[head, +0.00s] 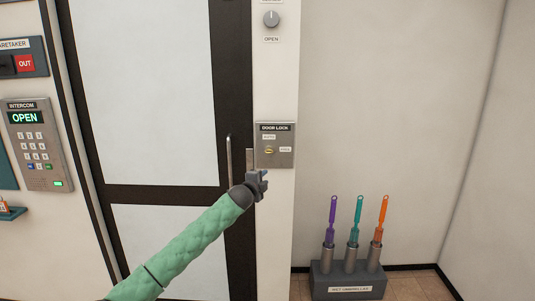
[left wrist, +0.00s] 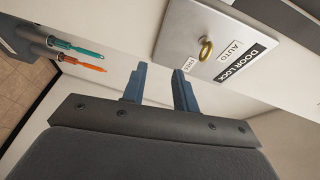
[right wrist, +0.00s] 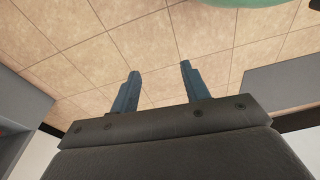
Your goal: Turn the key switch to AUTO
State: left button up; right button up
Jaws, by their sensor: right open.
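The DOOR LOCK panel (head: 285,160) is a grey plate on the white post right of the door. The brass key (head: 269,151) sits in it, with a label above and another to its right. In the left wrist view the key (left wrist: 205,49) shows as a ring, near labels reading AUTO (left wrist: 229,50) and apparently FREE; which label it points at is unclear. My left gripper (head: 262,178) is just below the panel, apart from the key. Its fingers (left wrist: 160,88) are open and empty. My right gripper (right wrist: 159,84) is open and empty above the tiled floor.
A door with a vertical handle (head: 229,160) stands left of the post. A round knob (head: 271,19) is above the panel. An intercom (head: 35,145) reading OPEN is at left. An umbrella stand (head: 347,281) with three coloured umbrellas is at lower right.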

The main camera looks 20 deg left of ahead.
pick_arm(q)
jog(key=m+t, duration=0.1)
send_near(267, 152)
jog(key=w, duration=0.3)
jog(key=w+p, duration=0.2)
jog(key=w, duration=0.1)
jog(key=w+d+p, duration=0.1)
jog(key=w, duration=0.1)
jog(key=shift+w, duration=0.1)
jog(key=shift+w+f+p, duration=0.2)
jog(key=shift+w+p, duration=0.1)
jog(key=shift+w, duration=0.7)
pick_arm(e)
jog(key=s+d+f, duration=0.3)
jog(key=f, duration=0.4)
jog(key=shift+s, duration=0.3)
pick_arm(q)
grip_shut()
pick_arm(e)
jog(key=shift+d, duration=0.15)
